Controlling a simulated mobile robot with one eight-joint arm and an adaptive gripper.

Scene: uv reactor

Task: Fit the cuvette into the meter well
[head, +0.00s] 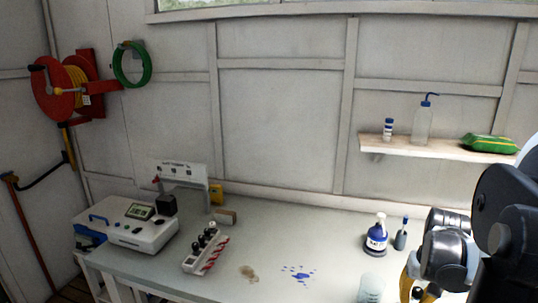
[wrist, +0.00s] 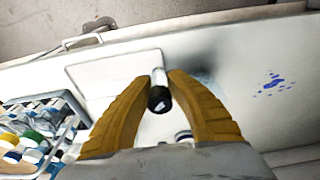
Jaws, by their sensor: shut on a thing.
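My gripper (head: 417,292) is at the lower right of the head view, far from the meter. In the wrist view its yellow fingers (wrist: 158,85) are shut on a black-capped cuvette (wrist: 159,98), with the cap toward the camera. The cuvette's lower end is small and partly hidden. The white meter (head: 130,232) stands at the left end of the bench, with a lit display and a black block at its back right.
A blue-labelled bottle (head: 376,240) stands near my arm. Blue spots (head: 298,273) and a brown stain (head: 248,272) mark the bench. The wrist view shows a crate (wrist: 72,112) of capped bottles at left.

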